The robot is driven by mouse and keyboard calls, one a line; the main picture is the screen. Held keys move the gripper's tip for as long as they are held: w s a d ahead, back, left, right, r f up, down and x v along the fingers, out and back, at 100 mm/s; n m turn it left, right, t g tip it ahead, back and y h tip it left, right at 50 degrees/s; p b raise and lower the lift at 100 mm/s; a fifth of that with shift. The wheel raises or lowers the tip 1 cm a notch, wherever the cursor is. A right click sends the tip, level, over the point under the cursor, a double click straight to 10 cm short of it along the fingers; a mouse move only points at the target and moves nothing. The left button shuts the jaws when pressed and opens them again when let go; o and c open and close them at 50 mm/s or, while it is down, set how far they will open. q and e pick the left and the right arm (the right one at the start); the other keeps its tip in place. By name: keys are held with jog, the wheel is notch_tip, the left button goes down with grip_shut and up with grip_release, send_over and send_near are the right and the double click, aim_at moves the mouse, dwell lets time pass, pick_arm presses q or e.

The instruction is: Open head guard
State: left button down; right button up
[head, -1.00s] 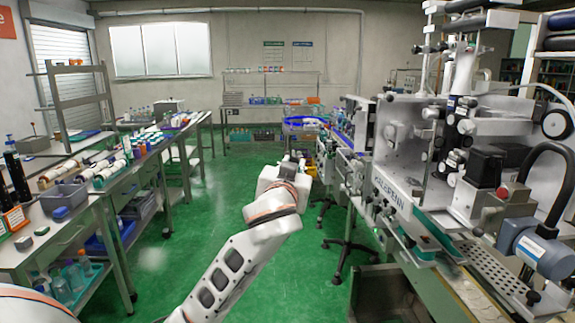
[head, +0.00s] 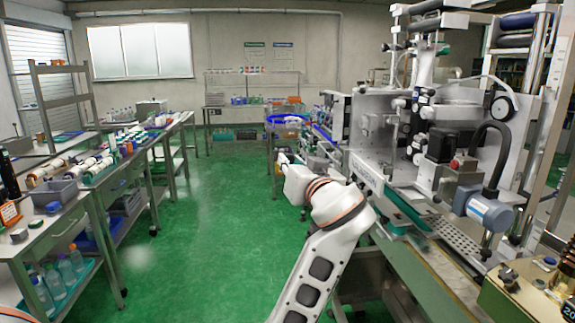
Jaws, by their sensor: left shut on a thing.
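The sleeve applicator machine (head: 376,131) stands on the right, with a grey metal body, columns, a black hose and a blue motor (head: 490,212). I cannot clearly make out a separate head guard on it.
Steel tables with bottles, rolls and a grey bin (head: 57,193) run along the left. The green floor (head: 190,240) between them and the machine is free. A control box (head: 525,290) is at the lower right. A blue hoop-like loop (head: 288,119) shows farther back.

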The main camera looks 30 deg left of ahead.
pick_arm(q)
jog(key=shift+r, duration=0.1)
dwell(0.3)
jog(key=c, duration=1.9)
grip_release()
jog(key=shift+d, duration=0.1)
send_near(285, 117)
jog(key=x, duration=0.5)
jog(key=shift+w, duration=0.1)
